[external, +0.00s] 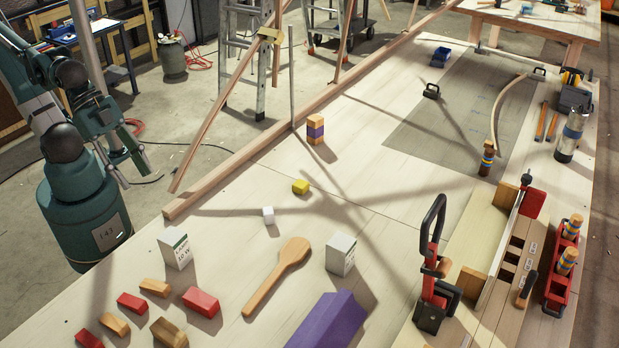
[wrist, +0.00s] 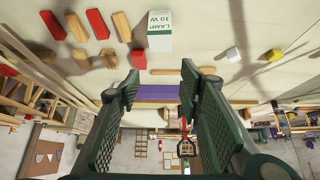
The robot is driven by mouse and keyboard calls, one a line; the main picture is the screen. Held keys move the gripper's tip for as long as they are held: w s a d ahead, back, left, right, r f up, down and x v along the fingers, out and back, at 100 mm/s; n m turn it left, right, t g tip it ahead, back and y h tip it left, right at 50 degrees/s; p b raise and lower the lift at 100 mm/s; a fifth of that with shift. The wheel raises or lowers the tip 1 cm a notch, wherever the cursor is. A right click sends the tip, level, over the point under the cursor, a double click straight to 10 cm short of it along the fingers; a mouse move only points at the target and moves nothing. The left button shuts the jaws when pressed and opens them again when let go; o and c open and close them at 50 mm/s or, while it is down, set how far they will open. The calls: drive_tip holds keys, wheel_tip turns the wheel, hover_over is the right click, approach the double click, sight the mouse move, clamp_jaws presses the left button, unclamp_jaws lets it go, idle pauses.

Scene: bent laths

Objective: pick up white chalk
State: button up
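A small white block (external: 268,215), likely the chalk, stands on the pale wooden table in the external view, left of a yellow block. It also shows in the wrist view as a white piece (wrist: 233,55) at the upper right. My gripper (external: 133,170) is at the left in the external view, off the table's left edge and well apart from the white block. In the wrist view my gripper (wrist: 160,82) has its two green fingers wide apart with nothing held between them.
A yellow block (external: 301,187) is near the white one. Lamp boxes (external: 175,249) (external: 341,254), a wooden spoon (external: 277,276), red and wooden blocks, and a purple block (external: 328,322) lie nearer. A wooden rail (external: 240,170) runs along the table's left edge.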

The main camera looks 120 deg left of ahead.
drive_tip(key=m+g+h+p, duration=0.3)
drive_tip(key=m+g, duration=0.1)
drive_tip(key=m, duration=0.5)
hover_over(268, 210)
drive_tip(key=s+a, duration=0.2)
wheel_tip(268, 210, down, 17)
drive_tip(key=shift+d+f, duration=0.1)
drive_tip(key=shift+b+x, duration=0.35)
drive_tip(key=shift+x, duration=0.85)
drive_tip(key=shift+f, duration=0.1)
drive_tip(key=shift+x, duration=2.5)
